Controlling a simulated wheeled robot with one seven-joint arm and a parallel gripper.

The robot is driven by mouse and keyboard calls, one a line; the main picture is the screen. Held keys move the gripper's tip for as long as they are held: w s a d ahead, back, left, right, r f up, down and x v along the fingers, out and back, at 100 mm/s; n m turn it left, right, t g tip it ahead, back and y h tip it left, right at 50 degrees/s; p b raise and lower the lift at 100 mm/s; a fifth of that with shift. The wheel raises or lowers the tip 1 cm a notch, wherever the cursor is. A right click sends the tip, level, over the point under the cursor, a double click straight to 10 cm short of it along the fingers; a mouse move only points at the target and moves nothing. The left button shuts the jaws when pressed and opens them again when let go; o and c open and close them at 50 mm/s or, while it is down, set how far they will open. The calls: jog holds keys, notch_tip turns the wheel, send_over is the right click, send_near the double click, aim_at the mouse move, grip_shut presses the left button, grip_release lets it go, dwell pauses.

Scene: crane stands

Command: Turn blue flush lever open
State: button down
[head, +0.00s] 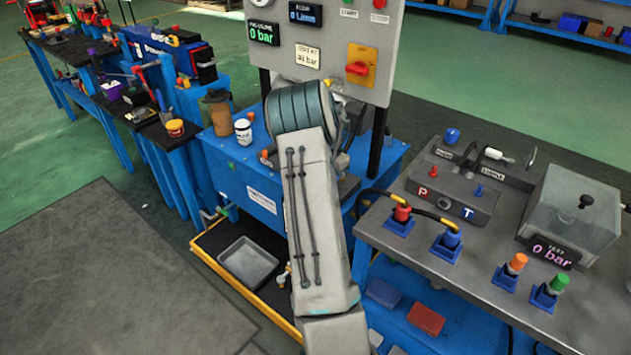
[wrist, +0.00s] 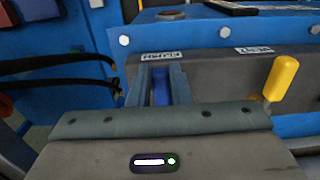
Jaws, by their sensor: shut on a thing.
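In the wrist view the blue flush lever (wrist: 160,92) shows as a narrow blue strip between the two grey fingers of my gripper (wrist: 161,75). The gripper is shut on it. The FLUSH label (wrist: 161,55) is just above the fingertips, on a dark grey block. Most of the lever is hidden by the fingers, so its exact angle cannot be told. In the head view my arm covers the gripper and the lever.
A yellow lever (wrist: 281,78) stands close to the right of my gripper, near a second label (wrist: 254,50). Black hoses (wrist: 60,68) run at left. In the head view, a control panel (head: 325,75) rises behind my arm, and a grey bench (head: 470,255) stands at right.

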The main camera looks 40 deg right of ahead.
dwell(0.5)
jog(key=c, duration=1.3)
grip_release()
jog(key=shift+w+r, duration=0.1)
notch_tip(320, 180, up, 14)
jog(key=shift+f+p, duration=0.2)
jog(key=shift+p, duration=0.25)
